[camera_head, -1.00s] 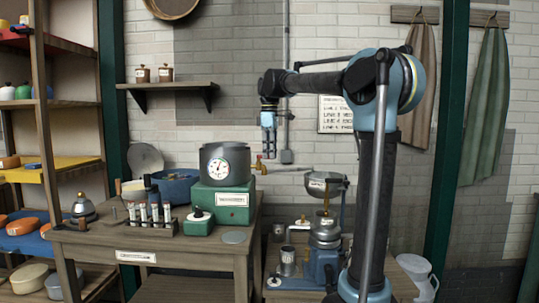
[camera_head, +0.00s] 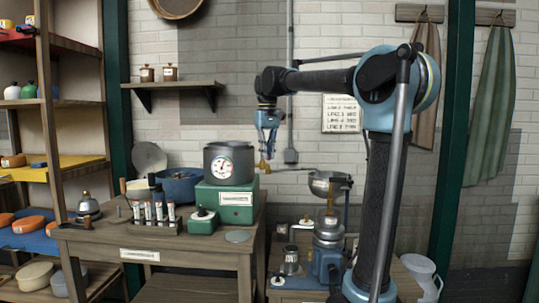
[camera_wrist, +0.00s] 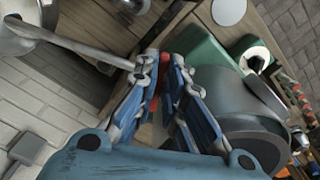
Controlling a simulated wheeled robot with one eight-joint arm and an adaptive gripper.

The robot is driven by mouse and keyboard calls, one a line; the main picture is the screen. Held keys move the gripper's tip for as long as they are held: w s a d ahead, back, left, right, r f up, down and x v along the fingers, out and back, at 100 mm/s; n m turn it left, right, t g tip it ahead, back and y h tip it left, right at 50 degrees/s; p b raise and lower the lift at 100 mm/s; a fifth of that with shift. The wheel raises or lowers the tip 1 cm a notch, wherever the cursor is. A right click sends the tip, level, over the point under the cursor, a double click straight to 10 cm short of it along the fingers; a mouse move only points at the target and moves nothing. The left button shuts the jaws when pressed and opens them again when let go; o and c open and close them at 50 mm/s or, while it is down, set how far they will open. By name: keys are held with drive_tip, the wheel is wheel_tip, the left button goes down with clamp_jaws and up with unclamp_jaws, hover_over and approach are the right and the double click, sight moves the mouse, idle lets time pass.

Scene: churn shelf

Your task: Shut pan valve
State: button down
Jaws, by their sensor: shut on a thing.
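The brass pan valve (camera_head: 263,167) sits at the left end of the thin metal pipe (camera_head: 292,170) that runs from the metal pan (camera_head: 325,184). My gripper (camera_head: 266,156) points down, its fingertips at the valve. In the wrist view my gripper (camera_wrist: 165,72) is closed around the valve area, and a small red-orange piece (camera_wrist: 154,106) shows between the fingers. The pipe (camera_wrist: 85,50) comes in from the upper left to the fingers. The fingers hide most of the valve, so its handle angle cannot be told.
A grey drum with a gauge (camera_head: 217,165) on a green base (camera_head: 224,202) stands close left of my gripper; the drum (camera_wrist: 240,115) is also close in the wrist view. A blue pot (camera_head: 180,186) and a vial rack (camera_head: 152,224) share the wooden table (camera_head: 200,248).

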drive_tip(key=m, duration=0.2)
drive_tip(key=a+m, duration=0.2)
drive_tip(key=m, duration=0.1)
drive_tip(key=shift+s+m, duration=0.15)
drive_tip(key=shift+m, duration=0.15)
drive_tip(key=shift+a, duration=0.1)
idle(0.3)
drive_tip(key=c, duration=1.7)
unclamp_jaws()
